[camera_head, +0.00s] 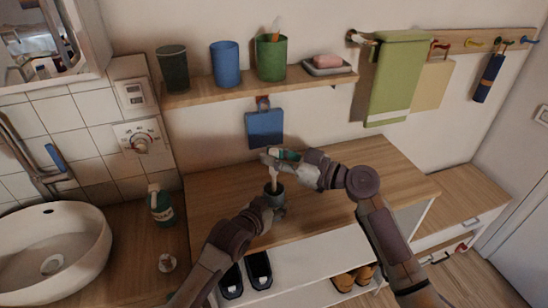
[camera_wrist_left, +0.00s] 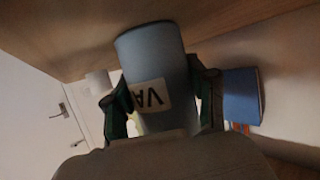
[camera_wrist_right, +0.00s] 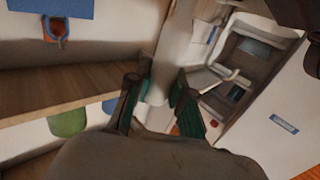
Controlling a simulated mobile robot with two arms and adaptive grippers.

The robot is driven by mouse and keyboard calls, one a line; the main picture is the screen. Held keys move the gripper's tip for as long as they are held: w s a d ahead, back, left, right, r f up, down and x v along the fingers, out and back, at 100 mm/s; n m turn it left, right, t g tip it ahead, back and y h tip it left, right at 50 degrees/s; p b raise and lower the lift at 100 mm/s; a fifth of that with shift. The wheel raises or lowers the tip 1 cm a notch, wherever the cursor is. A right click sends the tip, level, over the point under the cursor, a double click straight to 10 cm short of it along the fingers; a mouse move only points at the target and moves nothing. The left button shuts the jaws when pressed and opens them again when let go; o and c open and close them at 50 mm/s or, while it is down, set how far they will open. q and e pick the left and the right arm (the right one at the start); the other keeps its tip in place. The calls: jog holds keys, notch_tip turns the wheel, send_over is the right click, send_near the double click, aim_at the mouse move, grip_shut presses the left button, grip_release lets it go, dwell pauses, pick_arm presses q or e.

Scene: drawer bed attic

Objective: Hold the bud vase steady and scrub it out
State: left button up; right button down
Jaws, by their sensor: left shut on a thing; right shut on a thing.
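The bud vase (camera_head: 279,190), a small grey-blue cup, stands on the wooden cabinet top. In the left wrist view the vase (camera_wrist_left: 150,55) fills the space between the fingers and bears a white label reading "VA". My left gripper (camera_head: 272,203) is shut around the vase from its near side. My right gripper (camera_head: 275,157) is above the vase, shut on a pale brush (camera_head: 273,179). The brush points down to the vase's mouth; its lower end is hidden. In the right wrist view a pale shaft (camera_wrist_right: 172,50) lies between the fingers.
A shelf (camera_head: 205,94) above carries several cups and a soap dish (camera_head: 326,68). A blue pad (camera_head: 265,128) hangs on the wall close behind the right gripper. A green bottle (camera_head: 161,205) and a basin (camera_head: 50,250) are at left. The cabinet top (camera_head: 390,180) is clear at right.

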dwell(0.3)
jog(key=shift+r, duration=5.8)
pick_arm(q)
jog(key=o, duration=1.3)
jog(key=v, duration=1.1)
jog(key=shift+d, duration=0.1)
jog(key=shift+s+a+r, duration=0.25)
jog(key=shift+s, duration=0.2)
